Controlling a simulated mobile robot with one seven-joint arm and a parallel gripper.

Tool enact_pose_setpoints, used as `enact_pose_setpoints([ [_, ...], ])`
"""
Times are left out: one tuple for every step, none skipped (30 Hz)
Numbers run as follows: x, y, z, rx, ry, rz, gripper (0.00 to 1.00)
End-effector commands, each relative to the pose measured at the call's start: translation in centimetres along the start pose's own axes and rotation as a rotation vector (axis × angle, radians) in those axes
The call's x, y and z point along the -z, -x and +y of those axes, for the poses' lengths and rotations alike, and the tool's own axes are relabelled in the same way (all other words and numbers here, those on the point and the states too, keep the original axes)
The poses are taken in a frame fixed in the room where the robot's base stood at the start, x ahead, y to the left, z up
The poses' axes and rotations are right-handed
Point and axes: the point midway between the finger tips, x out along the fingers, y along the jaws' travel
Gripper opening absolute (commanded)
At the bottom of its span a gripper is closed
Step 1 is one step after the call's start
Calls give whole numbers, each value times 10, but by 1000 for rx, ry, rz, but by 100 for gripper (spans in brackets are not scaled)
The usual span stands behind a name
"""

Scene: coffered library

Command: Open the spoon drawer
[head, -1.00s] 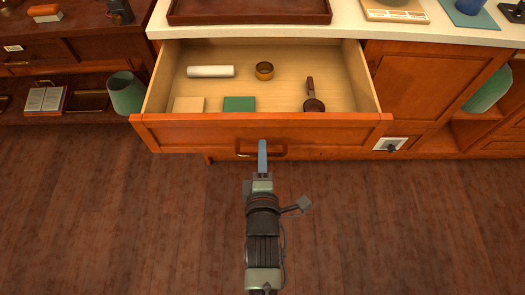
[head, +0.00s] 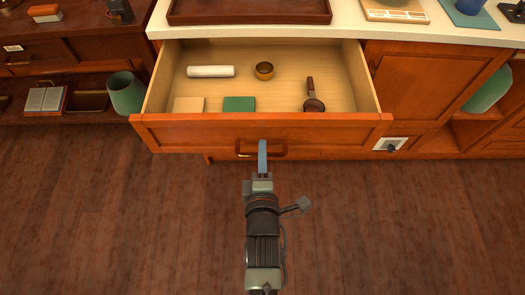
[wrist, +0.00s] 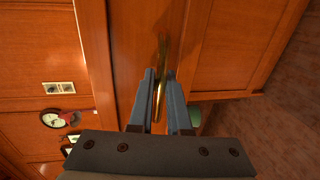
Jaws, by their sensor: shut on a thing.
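The drawer (head: 200,133) is pulled well out from the wooden cabinet, with its light inside showing in the head view. Its bar handle (head: 278,153) is on the middle of the front. My gripper (head: 262,146) is at the handle, shut on it. In the wrist view the two blue-grey fingers (wrist: 160,100) close around the brass handle (wrist: 161,62). In the drawer lie a white roll (head: 211,71), a small amber ring or cup (head: 264,70), a brown scoop-like thing (head: 312,98), a beige block (head: 189,104) and a green block (head: 239,103).
A pale countertop (head: 350,22) above the drawer holds a brown tray (head: 250,12). A wall socket plate (head: 389,144) with a dark plug is right of the drawer. A green bin-like vessel (head: 126,93) stands at the left. The wooden floor (head: 130,220) in front is clear.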

Motion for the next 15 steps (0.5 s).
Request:
enact_pose_setpoints([
  [0, 0, 0, 0, 0, 0, 0],
  [0, 0, 0, 0, 0, 0, 0],
  [0, 0, 0, 0, 0, 0, 0],
  [0, 0, 0, 0, 0, 0, 0],
  [0, 0, 0, 0, 0, 0, 0],
  [0, 0, 0, 0, 0, 0, 0],
  [0, 0, 0, 0, 0, 0, 0],
  [0, 0, 0, 0, 0, 0, 0],
  [0, 1, 0, 1, 0, 0, 0],
  [0, 3, 0, 1, 0, 0, 0],
  [0, 6, -1, 2, 1, -1, 0],
  [0, 11, -2, 3, 0, -1, 0],
  [0, 15, -2, 3, 0, -1, 0],
  [0, 19, -3, 4, 1, -1, 0],
  [0, 24, -4, 5, 1, -1, 0],
])
